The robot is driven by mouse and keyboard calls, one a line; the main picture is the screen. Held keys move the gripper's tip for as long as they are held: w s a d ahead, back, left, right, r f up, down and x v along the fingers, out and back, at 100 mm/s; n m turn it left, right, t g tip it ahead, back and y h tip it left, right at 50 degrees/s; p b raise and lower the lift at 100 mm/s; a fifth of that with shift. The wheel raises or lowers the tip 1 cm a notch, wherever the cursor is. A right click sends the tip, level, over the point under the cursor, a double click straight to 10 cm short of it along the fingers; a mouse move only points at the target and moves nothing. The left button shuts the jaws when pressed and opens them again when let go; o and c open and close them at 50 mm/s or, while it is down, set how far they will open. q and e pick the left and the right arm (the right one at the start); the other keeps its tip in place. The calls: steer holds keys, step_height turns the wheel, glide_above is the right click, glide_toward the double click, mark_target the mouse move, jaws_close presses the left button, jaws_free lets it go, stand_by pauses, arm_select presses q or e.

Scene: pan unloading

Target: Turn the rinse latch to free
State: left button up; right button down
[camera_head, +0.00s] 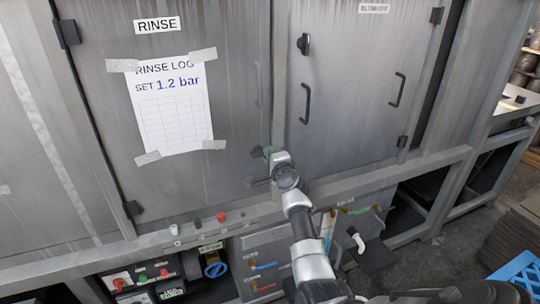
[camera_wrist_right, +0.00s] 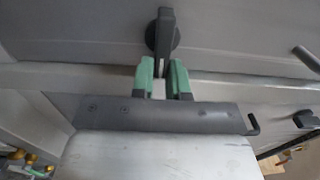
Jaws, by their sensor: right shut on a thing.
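The rinse latch (camera_wrist_right: 165,32) is a dark lever on a round base, on the grey panel in the right wrist view. Its lever lies upright in that view, its lower end between the green fingertips of my right gripper (camera_wrist_right: 160,78). My right gripper is shut on this lever. In the head view my right gripper (camera_head: 264,154) is at the lower right edge of the door marked with the RINSE label (camera_head: 157,26). There the latch is mostly hidden behind the gripper. My left gripper is not in view.
A taped rinse log sheet (camera_head: 169,110) hangs on the rinse door. The door to the right has a black latch (camera_head: 304,43) and a black handle (camera_head: 397,90). A ledge with small knobs (camera_head: 221,216) and a control panel (camera_head: 140,278) lie below.

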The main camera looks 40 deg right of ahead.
steer(key=c, duration=1.1)
jaws_free()
steer(key=v, duration=1)
steer(key=shift+s+p, duration=0.35)
steer(key=shift+s, duration=0.05)
